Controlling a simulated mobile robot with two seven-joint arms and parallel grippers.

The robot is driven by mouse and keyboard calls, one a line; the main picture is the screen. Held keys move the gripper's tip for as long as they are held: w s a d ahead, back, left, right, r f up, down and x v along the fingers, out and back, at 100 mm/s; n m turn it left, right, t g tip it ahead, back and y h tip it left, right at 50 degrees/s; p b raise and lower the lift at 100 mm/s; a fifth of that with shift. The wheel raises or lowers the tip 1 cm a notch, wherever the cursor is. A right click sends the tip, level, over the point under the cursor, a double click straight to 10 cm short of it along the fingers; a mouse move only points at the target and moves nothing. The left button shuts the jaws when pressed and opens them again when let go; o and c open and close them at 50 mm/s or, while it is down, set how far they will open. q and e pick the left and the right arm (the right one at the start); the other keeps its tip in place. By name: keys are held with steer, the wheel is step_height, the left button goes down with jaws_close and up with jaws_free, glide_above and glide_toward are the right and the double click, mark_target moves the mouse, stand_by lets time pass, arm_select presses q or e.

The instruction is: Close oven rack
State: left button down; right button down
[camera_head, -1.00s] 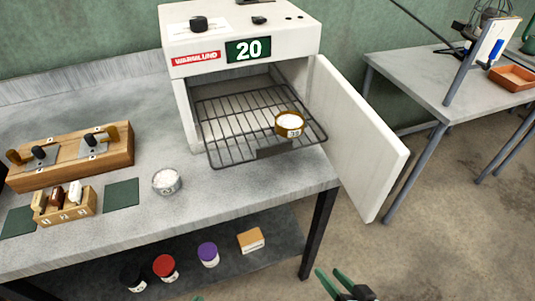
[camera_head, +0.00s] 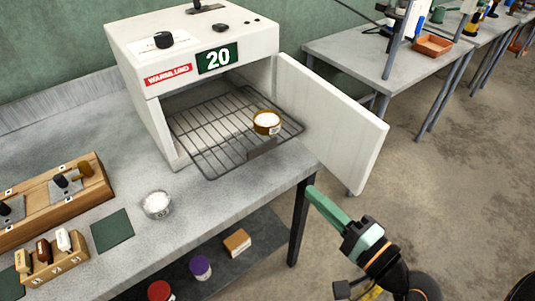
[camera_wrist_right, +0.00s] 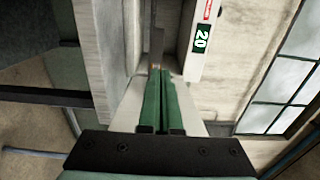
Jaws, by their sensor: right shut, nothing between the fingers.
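The white oven (camera_head: 195,50) stands on the bench with its door (camera_head: 335,120) swung wide open to the right. Its wire rack (camera_head: 210,125) is pulled out past the oven's front. A brown dish of white grain (camera_head: 267,122) sits on the rack's right part. My right gripper (camera_head: 312,192) is shut and empty, in front of the bench's right corner, below the rack and left of the door's lower edge. In the right wrist view its green fingers (camera_wrist_right: 162,75) lie together, pointing toward the oven (camera_wrist_right: 200,30). My left gripper is out of view.
A glass dish of white grain (camera_head: 157,204) and a dark green mat (camera_head: 111,230) are on the bench left of the rack. A wooden stand (camera_head: 40,205) is farther left. Jars and a small box (camera_head: 237,242) sit on the lower shelf. Floor at right is open.

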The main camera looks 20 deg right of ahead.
steer(key=p, duration=0.3)
glide_toward(264, 147)
steer(key=x, duration=0.5)
steer(key=shift+w+a+r, duration=0.1)
steer(key=shift+a, duration=0.05)
steer(key=shift+p+x, duration=0.3)
steer(key=shift+x, duration=0.45)
steer(key=shift+w, duration=0.1)
